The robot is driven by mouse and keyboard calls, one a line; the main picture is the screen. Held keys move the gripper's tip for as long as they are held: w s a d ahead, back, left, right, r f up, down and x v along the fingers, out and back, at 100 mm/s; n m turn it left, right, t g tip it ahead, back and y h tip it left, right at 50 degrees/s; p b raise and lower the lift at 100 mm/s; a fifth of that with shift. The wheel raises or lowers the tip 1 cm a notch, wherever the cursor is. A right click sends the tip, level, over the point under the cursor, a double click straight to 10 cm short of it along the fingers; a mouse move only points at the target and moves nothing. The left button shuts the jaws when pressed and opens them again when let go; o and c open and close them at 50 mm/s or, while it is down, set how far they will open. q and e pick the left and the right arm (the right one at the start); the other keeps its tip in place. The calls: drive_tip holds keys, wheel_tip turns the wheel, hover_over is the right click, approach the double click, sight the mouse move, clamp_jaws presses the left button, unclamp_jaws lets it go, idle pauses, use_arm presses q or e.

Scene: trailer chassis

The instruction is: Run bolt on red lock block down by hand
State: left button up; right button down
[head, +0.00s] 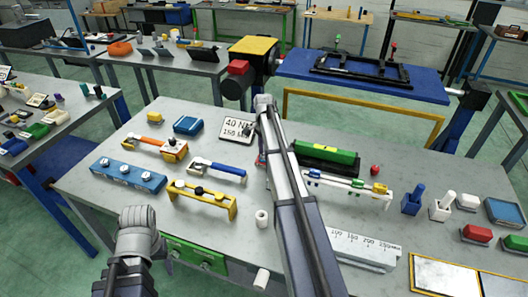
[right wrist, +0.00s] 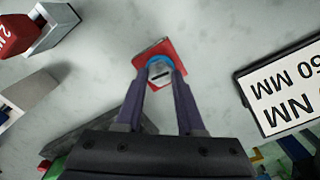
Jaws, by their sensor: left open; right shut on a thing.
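The red lock block (right wrist: 168,50) lies on the grey table in the right wrist view. A bolt head (right wrist: 160,70) with a slot and a blue ring around it sits over the block. My right gripper (right wrist: 161,76) is shut on the bolt, one finger on each side. The fingers and bolt hide part of the block, and I cannot tell how far the bolt is in. In the head view my right arm covers most of this spot. My left gripper (head: 138,218) is open and empty above the table's front left edge; its fingertips are hard to see.
A sign reading 40 NM 150 MM (head: 238,128) lies beside the right arm. A yellow bracket (head: 200,199), a blue block (head: 128,174) and clamps lie to the left. A white cylinder (head: 262,218) stands near the front.

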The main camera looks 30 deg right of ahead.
sight(263, 155)
drive_tip(key=m, duration=0.5)
drive_tip(key=shift+w+m, duration=0.15)
drive_tip(key=shift+m, duration=0.15)
drive_tip(key=m, duration=0.4)
drive_tip(key=shift+m, duration=0.6)
drive_tip(key=c, duration=0.5)
unclamp_jaws()
drive_tip(key=shift+a+r, duration=0.1)
drive_tip(key=shift+r, duration=0.05)
wheel_tip(263, 155, up, 8)
drive_tip(key=p, duration=0.7)
drive_tip(key=shift+p, duration=0.4)
